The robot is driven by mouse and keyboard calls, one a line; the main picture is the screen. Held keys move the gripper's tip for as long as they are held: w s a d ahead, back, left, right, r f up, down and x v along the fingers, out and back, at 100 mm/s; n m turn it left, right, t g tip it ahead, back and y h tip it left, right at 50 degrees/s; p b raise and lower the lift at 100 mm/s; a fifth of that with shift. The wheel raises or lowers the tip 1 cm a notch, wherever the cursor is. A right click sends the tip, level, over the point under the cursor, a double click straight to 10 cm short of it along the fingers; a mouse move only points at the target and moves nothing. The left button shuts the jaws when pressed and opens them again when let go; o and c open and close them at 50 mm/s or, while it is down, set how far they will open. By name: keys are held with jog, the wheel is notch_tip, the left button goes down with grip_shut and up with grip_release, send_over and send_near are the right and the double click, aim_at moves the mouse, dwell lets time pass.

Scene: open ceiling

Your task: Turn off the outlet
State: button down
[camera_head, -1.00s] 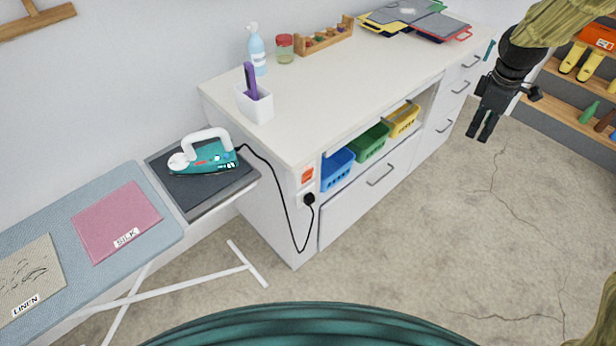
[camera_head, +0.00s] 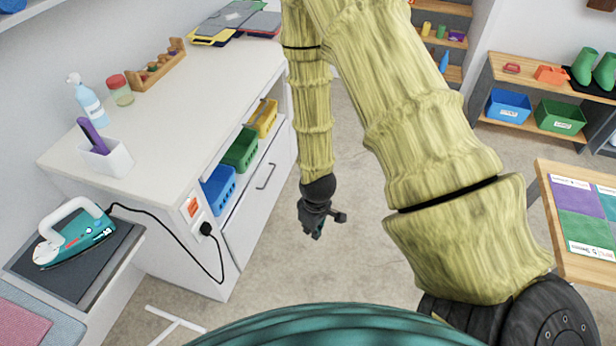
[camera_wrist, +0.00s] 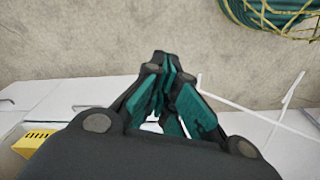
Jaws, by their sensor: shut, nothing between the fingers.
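The outlet (camera_head: 200,228) is on the end face of the white cabinet in the head view, with an orange-red switch (camera_head: 194,208) above a black plug (camera_head: 206,229). The plug's black cord runs to the teal iron (camera_head: 75,238) on its dark rest. My gripper (camera_head: 318,232) hangs over the open floor to the right of the outlet, apart from it and pointing down. In the wrist view my gripper (camera_wrist: 165,75) has its teal-padded fingers together with nothing between them. The outlet cannot be made out in the wrist view. I cannot tell which way the switch is set.
The white cabinet (camera_head: 185,135) holds blue, green and yellow baskets on its open shelf. The ironing board (camera_head: 40,300) is at the lower left. A wooden table (camera_head: 560,240) and shelves stand at the right. Bare floor lies between the cabinet and my arm.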

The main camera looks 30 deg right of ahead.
jog(key=s+a+f+m, duration=0.2)
jog(key=s+a+f, duration=0.1)
jog(key=s, duration=0.6)
jog(key=s+a+f+m, duration=0.2)
jog(key=s+f, duration=0.3)
jog(key=s, duration=0.5)
jog(key=shift+s+a+f+m+g, duration=0.2)
jog(key=shift+s+a+m+g, duration=0.1)
jog(key=shift+a+g, duration=0.1)
jog(key=shift+w, duration=0.1)
